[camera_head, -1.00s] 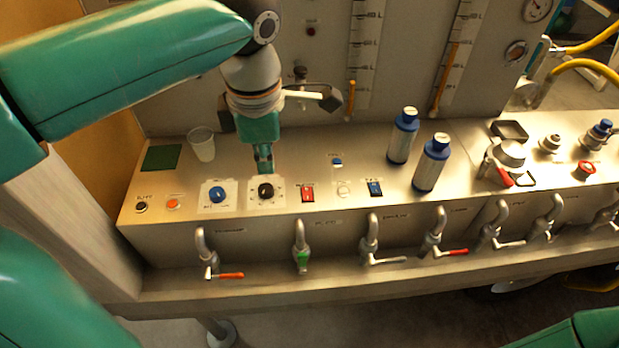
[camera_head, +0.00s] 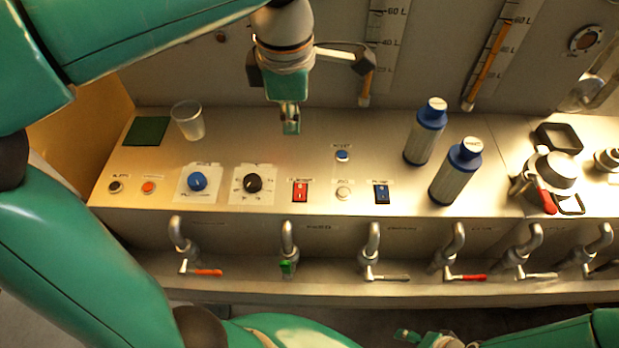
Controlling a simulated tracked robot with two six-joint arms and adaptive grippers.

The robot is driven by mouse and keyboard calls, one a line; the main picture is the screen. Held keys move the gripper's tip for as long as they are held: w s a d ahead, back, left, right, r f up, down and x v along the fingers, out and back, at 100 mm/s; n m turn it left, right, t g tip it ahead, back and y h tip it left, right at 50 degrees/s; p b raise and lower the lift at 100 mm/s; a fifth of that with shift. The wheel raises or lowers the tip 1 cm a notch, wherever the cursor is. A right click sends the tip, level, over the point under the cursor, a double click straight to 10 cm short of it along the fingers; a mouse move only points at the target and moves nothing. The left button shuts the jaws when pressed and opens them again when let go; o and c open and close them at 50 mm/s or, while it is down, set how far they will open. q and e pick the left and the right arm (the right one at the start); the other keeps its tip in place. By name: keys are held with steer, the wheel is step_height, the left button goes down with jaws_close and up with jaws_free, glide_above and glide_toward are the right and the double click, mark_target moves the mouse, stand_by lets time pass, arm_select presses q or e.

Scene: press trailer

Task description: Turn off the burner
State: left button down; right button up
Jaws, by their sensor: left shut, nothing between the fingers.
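My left gripper (camera_head: 291,126) is shut and empty. It hangs above the steel panel, behind the red rocker switch (camera_head: 300,191) and the black knob (camera_head: 253,183), touching neither. The black knob sits on a white dial plate, with a blue knob (camera_head: 197,181) on a similar plate to its left. A blue rocker switch (camera_head: 381,194) is farther right. The small labels are too blurred to tell which control is the burner's. Part of my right gripper (camera_head: 408,336) shows at the bottom edge, cut off, its opening unclear.
A clear cup (camera_head: 188,120) and a green pad (camera_head: 147,131) lie back left. Two blue-capped bottles (camera_head: 425,133) (camera_head: 456,173) stand right of the switches. Several taps (camera_head: 286,240) line the front face.

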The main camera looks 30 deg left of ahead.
arm_select(q)
steer(key=b, duration=0.4)
glide_above(299, 186)
steer(key=s+d, duration=0.1)
steer(key=s, duration=0.1)
step_height(299, 186, down, 5)
steer(key=shift+w+r, duration=0.15)
steer(key=shift+w, duration=0.05)
steer(key=f, duration=0.8)
steer(key=w+f, duration=0.1)
steer(key=f, duration=0.3)
steer(key=shift+w+a+f, duration=0.1)
steer(key=shift+a+f, duration=0.25)
steer(key=shift+f, duration=0.05)
steer(key=shift+w+f, duration=0.1)
steer(key=shift+f, duration=0.45)
